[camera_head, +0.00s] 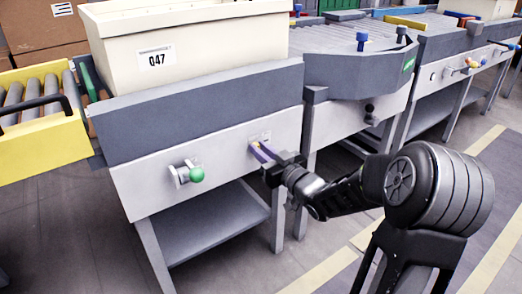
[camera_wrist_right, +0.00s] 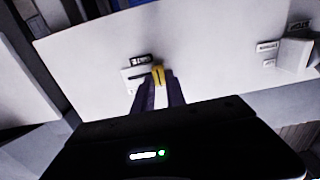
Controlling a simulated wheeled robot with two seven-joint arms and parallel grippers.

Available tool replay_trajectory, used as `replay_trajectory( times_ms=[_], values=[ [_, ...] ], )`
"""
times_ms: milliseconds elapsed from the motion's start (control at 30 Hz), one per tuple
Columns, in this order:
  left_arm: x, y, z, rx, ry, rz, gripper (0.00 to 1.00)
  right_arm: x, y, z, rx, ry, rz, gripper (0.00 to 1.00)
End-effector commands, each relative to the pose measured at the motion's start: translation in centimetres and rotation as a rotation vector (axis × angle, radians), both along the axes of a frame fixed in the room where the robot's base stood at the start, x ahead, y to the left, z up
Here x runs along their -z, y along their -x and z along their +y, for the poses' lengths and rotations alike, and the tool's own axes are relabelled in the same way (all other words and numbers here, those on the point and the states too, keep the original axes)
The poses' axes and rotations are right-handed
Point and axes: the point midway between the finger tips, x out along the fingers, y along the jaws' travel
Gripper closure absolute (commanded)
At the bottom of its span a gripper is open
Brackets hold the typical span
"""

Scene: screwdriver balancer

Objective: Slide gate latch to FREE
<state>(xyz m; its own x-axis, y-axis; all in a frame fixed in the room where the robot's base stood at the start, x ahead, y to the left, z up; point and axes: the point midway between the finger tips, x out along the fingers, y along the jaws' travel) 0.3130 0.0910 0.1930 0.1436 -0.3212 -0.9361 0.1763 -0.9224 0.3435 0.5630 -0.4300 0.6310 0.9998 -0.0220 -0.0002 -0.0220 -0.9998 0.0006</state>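The gate latch shows in the right wrist view as a small yellow knob (camera_wrist_right: 158,74) on a pale slotted plate (camera_wrist_right: 133,75), beside a dark label that seems to read GATE (camera_wrist_right: 140,60). It sits on the white front panel of the bench. My right gripper (camera_head: 262,153) reaches that panel from the right in the head view. In the wrist view the two purple fingers of my right gripper (camera_wrist_right: 160,82) stand on either side of the yellow knob, closed against it. In the head view the fingers hide the knob. My left gripper is not in view.
A green-knobbed lever (camera_head: 195,175) is on the same panel, to the left. A yellow roller conveyor (camera_head: 40,150) is at the left. A second labelled fixture (camera_wrist_right: 295,52) is at the right in the wrist view.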

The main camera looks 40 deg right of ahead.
Motion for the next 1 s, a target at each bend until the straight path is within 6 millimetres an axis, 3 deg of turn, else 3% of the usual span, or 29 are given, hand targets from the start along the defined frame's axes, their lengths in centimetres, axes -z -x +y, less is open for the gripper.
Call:
replay_trajectory(
  times_ms=[167, 1000],
  values=[
    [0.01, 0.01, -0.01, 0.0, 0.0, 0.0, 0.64, 0.0, 0.01, 0.0, 0.0, 0.0, 0.0, 1.0],
    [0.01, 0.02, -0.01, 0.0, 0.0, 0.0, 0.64, 0.03, 0.02, 0.0, 0.0, 0.0, 0.001, 1.0]
  ],
)
